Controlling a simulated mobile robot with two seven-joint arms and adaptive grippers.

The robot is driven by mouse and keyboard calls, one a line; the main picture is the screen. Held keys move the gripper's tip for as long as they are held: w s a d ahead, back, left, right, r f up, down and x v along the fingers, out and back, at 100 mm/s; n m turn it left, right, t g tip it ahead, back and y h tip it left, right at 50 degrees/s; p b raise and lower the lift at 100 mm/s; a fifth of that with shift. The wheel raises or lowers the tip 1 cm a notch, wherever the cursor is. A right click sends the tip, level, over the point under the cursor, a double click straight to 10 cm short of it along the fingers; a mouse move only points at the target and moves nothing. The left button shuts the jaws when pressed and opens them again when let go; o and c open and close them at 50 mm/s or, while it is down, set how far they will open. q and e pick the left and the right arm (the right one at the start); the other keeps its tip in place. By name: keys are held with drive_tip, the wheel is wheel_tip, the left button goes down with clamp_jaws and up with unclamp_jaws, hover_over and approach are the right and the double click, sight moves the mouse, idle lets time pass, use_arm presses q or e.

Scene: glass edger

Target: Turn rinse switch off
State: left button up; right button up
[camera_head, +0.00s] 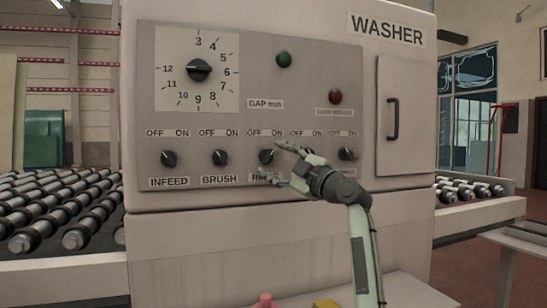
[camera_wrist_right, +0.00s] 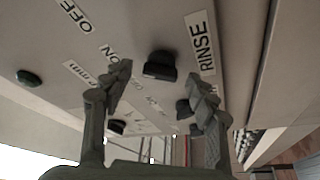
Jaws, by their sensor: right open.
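The rinse switch (camera_head: 267,157) is a black rotary knob on the washer's grey panel, between OFF and ON marks above and a RINSE label below. The label is partly covered by my gripper in the head view. In the right wrist view the knob (camera_wrist_right: 160,65) lies ahead, between the fingertips, with the RINSE label (camera_wrist_right: 201,45) to its right. Which mark the knob points to is hard to tell. My right gripper (camera_head: 272,160) is open, its fingers above and below the knob. Contact is not visible. My left gripper is not in view.
The infeed (camera_head: 168,158) and brush (camera_head: 220,157) knobs are left of the rinse switch; another knob (camera_head: 347,154) is at right. A numbered dial (camera_head: 199,70), green button (camera_head: 284,59) and red button (camera_head: 335,96) sit above. Roller conveyors (camera_head: 60,205) flank the washer.

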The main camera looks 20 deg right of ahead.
drive_tip(key=shift+w+a+r, duration=0.1)
drive_tip(key=shift+w+a, duration=0.05)
drive_tip(key=shift+w, duration=0.25)
drive_tip(key=c, duration=1.2)
